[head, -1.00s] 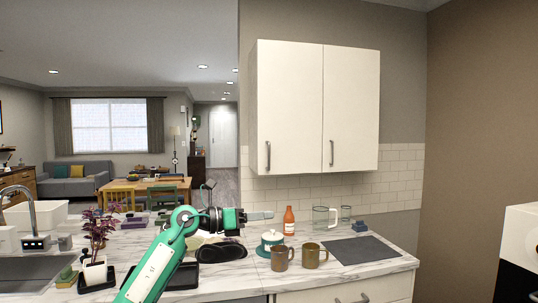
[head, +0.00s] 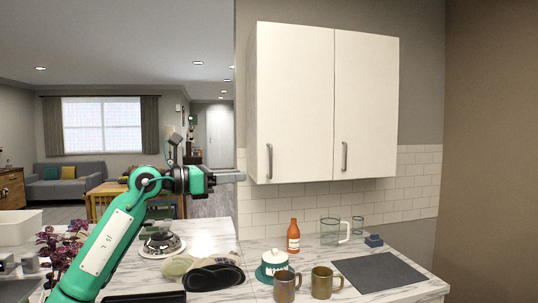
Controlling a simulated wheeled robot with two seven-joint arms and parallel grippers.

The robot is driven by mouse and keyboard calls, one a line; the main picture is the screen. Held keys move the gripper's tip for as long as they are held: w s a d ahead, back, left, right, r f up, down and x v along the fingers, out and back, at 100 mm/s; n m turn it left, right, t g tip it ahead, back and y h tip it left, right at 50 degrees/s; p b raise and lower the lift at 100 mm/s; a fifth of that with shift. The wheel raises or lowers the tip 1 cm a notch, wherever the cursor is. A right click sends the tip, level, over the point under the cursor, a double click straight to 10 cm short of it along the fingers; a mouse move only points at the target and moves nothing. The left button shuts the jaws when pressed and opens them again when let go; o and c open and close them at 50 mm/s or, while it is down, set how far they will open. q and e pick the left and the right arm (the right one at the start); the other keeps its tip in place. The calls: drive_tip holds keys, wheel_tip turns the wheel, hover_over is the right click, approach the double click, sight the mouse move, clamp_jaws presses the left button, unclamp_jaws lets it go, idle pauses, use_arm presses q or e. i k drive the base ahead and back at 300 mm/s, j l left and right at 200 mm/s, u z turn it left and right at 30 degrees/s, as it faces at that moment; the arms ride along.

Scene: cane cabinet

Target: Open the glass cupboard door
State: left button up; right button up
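A white wall cupboard hangs at the upper middle of the head view. Its left door (head: 294,100) and right door (head: 366,100) are both shut, and both look opaque white. The left door has an upright metal handle (head: 269,161) near its lower left edge. The right door has a similar handle (head: 344,156) at its lower left. My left gripper (head: 238,177) points right, to the left of the left handle and slightly lower in the picture, apart from it. Its fingers show side-on, so their opening cannot be told. My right gripper is out of view.
Below the cupboard, a marble counter holds an orange bottle (head: 293,236), a teal and white jar (head: 272,263), two brown mugs (head: 284,287), glassware (head: 330,231) and a dark mat (head: 379,272). A plant (head: 62,246) stands at left. The space before the doors is clear.

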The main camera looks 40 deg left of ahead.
sight(295, 79)
drive_tip(key=i+j, duration=0.45)
drive_tip(key=j, duration=0.15)
drive_tip(key=i+j, duration=0.45)
drive_tip(key=j, duration=0.15)
